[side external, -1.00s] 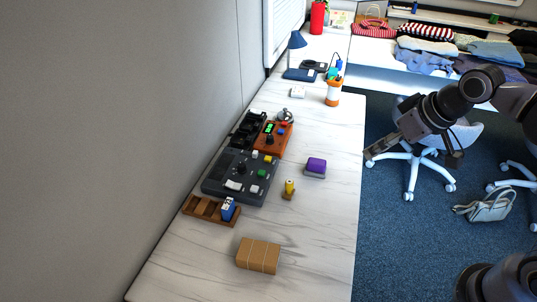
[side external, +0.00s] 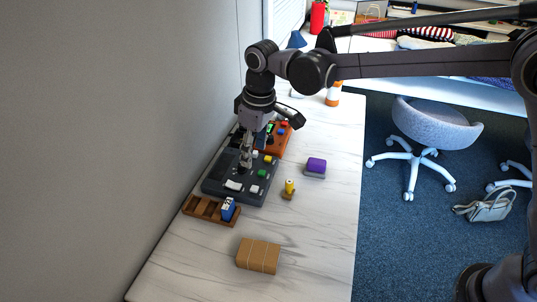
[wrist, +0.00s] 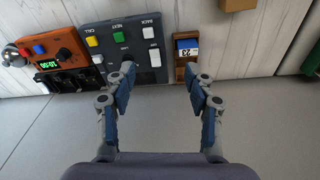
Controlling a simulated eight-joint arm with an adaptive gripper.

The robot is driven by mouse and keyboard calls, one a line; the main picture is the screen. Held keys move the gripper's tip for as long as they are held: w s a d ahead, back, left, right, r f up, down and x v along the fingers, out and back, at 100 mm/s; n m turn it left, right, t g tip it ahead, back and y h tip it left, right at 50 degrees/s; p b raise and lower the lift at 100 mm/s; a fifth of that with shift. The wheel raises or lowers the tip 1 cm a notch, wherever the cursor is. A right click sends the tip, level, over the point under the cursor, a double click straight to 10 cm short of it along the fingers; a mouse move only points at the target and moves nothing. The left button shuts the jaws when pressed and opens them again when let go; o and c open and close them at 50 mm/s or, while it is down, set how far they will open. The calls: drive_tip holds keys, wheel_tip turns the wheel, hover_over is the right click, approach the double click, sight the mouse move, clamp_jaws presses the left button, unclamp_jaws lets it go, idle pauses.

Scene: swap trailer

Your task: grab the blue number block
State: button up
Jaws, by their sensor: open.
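The blue number block (side external: 228,210) stands in the right end of a brown wooden tray (side external: 192,208), with a white number face on top. In the wrist view the blue block (wrist: 187,44) sits in the tray near the top, ahead of my fingers and right of the gap's middle. My gripper (side external: 245,163) is over the dark grey button panel (side external: 214,184), up and to the right of the block in the side view. In the wrist view my gripper (wrist: 160,100) is open, with nothing between its fingers.
An orange device (side external: 284,150) with a green display stands behind the panel. A yellow-topped stamp (side external: 289,187), a purple block (side external: 316,166) and a cardboard box (side external: 258,256) stand on the white marbled table. The wall (side external: 120,120) runs close along the left.

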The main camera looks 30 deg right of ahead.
drive_tip(key=n+g, duration=0.1)
drive_tip(key=n, duration=0.1)
approach(227, 203)
drive_tip(key=shift+f+h, duration=0.2)
drive_tip(key=shift+h, duration=0.1)
drive_tip(key=shift+a+f, duration=0.15)
drive_tip(key=shift+f, duration=2.6)
drive_tip(key=shift+a+f, duration=0.1)
drive_tip(key=shift+f, duration=2.65)
drive_tip(key=c, duration=0.8)
